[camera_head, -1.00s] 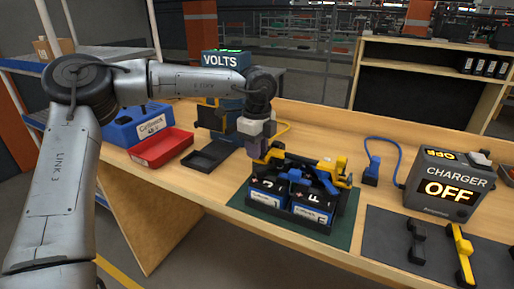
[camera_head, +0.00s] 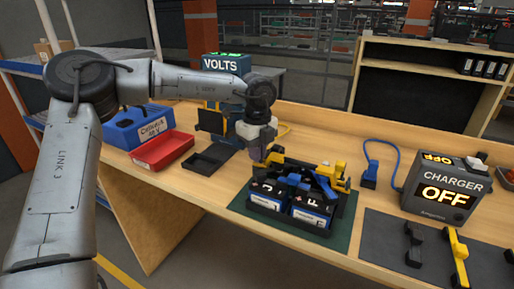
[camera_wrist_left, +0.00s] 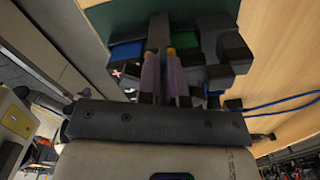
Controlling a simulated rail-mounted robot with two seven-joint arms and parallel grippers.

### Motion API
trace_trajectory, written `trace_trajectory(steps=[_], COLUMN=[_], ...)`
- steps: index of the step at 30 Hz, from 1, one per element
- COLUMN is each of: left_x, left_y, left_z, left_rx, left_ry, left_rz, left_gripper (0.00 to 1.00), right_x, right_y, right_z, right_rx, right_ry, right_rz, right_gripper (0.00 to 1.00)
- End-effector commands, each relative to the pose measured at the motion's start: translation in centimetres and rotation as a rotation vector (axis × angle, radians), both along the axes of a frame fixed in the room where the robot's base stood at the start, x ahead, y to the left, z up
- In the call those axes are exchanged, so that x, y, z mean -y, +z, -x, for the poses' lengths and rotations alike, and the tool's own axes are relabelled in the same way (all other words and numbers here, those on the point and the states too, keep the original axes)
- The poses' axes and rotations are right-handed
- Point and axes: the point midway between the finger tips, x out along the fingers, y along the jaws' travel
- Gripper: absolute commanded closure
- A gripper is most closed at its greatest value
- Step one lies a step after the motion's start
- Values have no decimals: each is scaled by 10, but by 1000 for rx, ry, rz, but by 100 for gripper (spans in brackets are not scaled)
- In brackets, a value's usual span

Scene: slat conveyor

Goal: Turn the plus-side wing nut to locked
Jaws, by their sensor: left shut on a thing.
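Two dark batteries with blue-and-white labels (camera_head: 309,216) stand side by side in a black holder on a green mat (camera_head: 240,207). A black-and-yellow bar with blue parts (camera_head: 325,187) lies across their tops. My left gripper (camera_head: 262,157) points down at the back left of the batteries. In the left wrist view its two purple fingers (camera_wrist_left: 165,75) are close together, with a small yellow piece (camera_wrist_left: 171,52) at the tips. The gripper is shut on it; I take it for the wing nut, mostly hidden by the fingers. Its angle cannot be told. My right gripper is out of view.
A grey charger (camera_head: 441,188) reading OFF stands at the right, with a blue plug (camera_head: 370,175) beside it. Black and yellow tools (camera_head: 458,256) lie on a dark mat. A red tray (camera_head: 162,150), a blue bin (camera_head: 134,130) and a VOLTS meter (camera_head: 226,64) are at the left.

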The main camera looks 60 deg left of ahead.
Motion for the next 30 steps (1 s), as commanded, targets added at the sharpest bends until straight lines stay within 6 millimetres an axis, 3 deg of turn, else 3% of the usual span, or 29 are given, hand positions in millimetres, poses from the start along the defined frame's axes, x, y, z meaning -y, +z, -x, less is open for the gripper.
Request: trace_trajectory(steps=[9, 30], left_x=[1, 1], left_y=[3, 2], left_z=[0, 0], left_rx=[-1, 0], left_ry=[-302, -935], left_rz=[0, 2], left_gripper=[100, 100], right_x=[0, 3], right_y=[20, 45], right_z=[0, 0], right_rx=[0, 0], right_ry=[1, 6], right_rz=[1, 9], right_gripper=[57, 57])
